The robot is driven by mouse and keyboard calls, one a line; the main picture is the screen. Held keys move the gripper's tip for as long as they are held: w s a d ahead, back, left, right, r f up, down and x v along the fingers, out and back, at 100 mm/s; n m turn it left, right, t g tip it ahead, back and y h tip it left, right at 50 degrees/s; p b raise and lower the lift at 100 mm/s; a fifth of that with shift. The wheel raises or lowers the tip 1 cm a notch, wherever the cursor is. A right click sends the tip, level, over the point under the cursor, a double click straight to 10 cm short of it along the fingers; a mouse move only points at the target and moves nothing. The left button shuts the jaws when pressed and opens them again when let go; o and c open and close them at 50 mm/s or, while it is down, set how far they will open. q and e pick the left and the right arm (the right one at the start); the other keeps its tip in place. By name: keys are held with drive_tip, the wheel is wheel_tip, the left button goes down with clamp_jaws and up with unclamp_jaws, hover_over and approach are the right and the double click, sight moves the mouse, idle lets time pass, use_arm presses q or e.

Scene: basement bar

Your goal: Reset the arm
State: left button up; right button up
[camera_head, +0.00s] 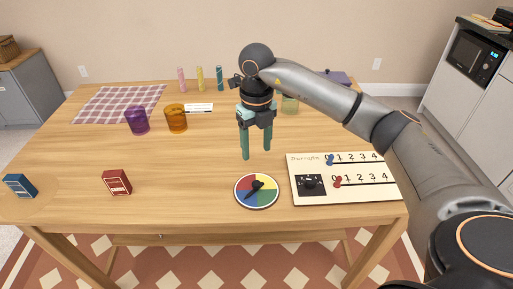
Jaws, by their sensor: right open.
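My right arm (340,95) reaches in from the right over the wooden table. Its gripper (256,157) points down with two green fingers apart and nothing between them. It hangs above the table, behind the round colour spinner (244,196) and to the left of the white scoreboard (345,195). The arm hides part of the table's back right. My left gripper is not in view.
The table (190,205) holds a purple cup (137,121), an orange cup (176,119), a blue card box (18,186), a red card box (117,183) and a checked cloth (110,103). Pink, yellow and teal sticks (199,78) stand at the back. The table's front middle is mostly clear.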

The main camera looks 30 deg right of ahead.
idle(0.3)
drive_tip(key=s+a+f+n+g+y+p, duration=0.1)
drive_tip(key=s+a+f+y, duration=0.3)
drive_tip(key=a, duration=0.6)
drive_tip(key=s+a+r+n+g+y+p, duration=0.15)
drive_tip(key=a+y, duration=0.35)
drive_tip(key=a, duration=0.5)
drive_tip(key=s+a+r+m+t+y+p, duration=0.1)
drive_tip(key=a+r+m+t+y+p, duration=0.2)
drive_tip(key=a+r+m+t+y, duration=0.55)
drive_tip(key=w+d+f+m+t+h+p, duration=0.25)
drive_tip(key=d+f+m+t+h, duration=0.65)
drive_tip(key=m, duration=0.9)
drive_tip(key=s+d+f+m+g+h, duration=0.2)
drive_tip(key=s+d+f+m+h, duration=0.1)
drive_tip(key=s+f, duration=0.4)
drive_tip(key=s+d+f+m+g+h+p, duration=0.1)
drive_tip(key=s+d+f+m+g+h, duration=0.2)
drive_tip(key=s+f+m, duration=0.3)
wheel_tip(320, 180, down, 3)
drive_tip(key=s, duration=0.2)
drive_tip(key=shift+s+d+f+m+g+p, duration=0.2)
drive_tip(key=shift+s+d+m+g+p, duration=0.1)
drive_tip(key=shift+d, duration=0.05)
